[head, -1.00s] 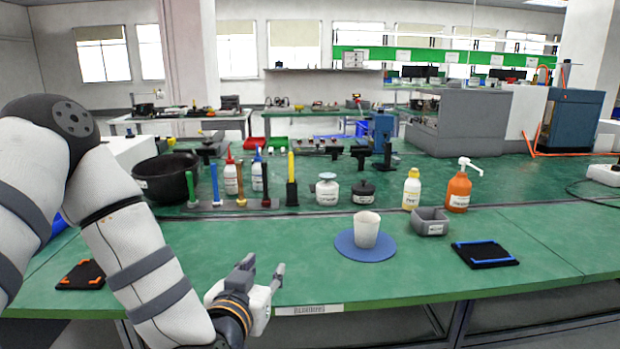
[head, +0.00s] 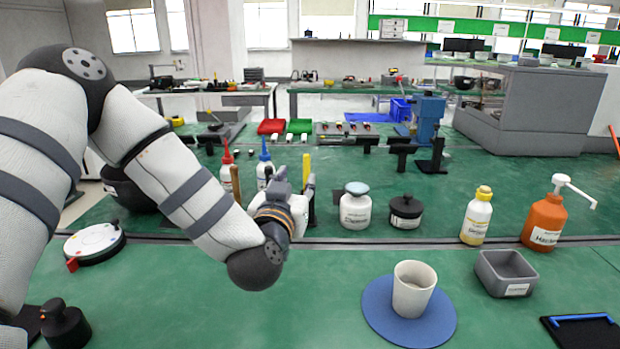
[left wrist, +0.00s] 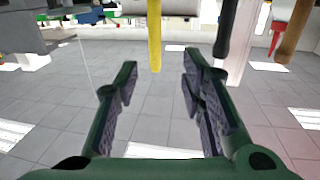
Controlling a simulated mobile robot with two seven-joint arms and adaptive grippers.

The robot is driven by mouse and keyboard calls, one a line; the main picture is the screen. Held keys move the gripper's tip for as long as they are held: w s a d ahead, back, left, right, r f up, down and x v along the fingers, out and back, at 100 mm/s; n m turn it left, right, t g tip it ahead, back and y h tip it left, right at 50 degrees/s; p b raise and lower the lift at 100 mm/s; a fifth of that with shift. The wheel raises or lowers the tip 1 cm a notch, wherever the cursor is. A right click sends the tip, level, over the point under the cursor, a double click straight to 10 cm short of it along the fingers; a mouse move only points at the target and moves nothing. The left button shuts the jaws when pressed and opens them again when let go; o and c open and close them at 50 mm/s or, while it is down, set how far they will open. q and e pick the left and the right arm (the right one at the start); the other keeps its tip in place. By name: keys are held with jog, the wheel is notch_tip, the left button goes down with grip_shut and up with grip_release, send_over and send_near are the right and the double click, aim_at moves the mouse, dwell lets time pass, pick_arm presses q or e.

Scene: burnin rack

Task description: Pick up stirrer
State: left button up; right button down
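The frames do not label the stirrer; several stick-like tools stand upright in a rack that my left arm now mostly hides. A yellow stick (head: 306,166) shows just behind my left gripper (head: 296,183) in the head view. In the left wrist view the yellow stick (left wrist: 154,35) points in from the top, in line with the gap between the open, empty fingers (left wrist: 160,72), and appears beyond the tips. A black stick (left wrist: 227,28) and a brown stick (left wrist: 290,30) are to its right. The brown stick (head: 235,183) also shows left of my gripper in the head view. My right gripper is not in view.
A white jar (head: 355,209) and a black jar (head: 405,213) stand right of the gripper. Two squeeze bottles with red (head: 227,170) and blue (head: 264,165) tips stand behind. A cup (head: 413,290) sits on a blue mat (head: 378,310).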

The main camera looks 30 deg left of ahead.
aim_at(306, 171)
pick_arm(q)
jog(key=x, duration=0.5)
jog(key=b+x, duration=0.1)
jog(key=x, duration=0.2)
jog(key=shift+w+d+f, duration=0.1)
jog(key=shift+d+f, duration=0.2)
jog(key=shift+f, duration=0.1)
grip_shut()
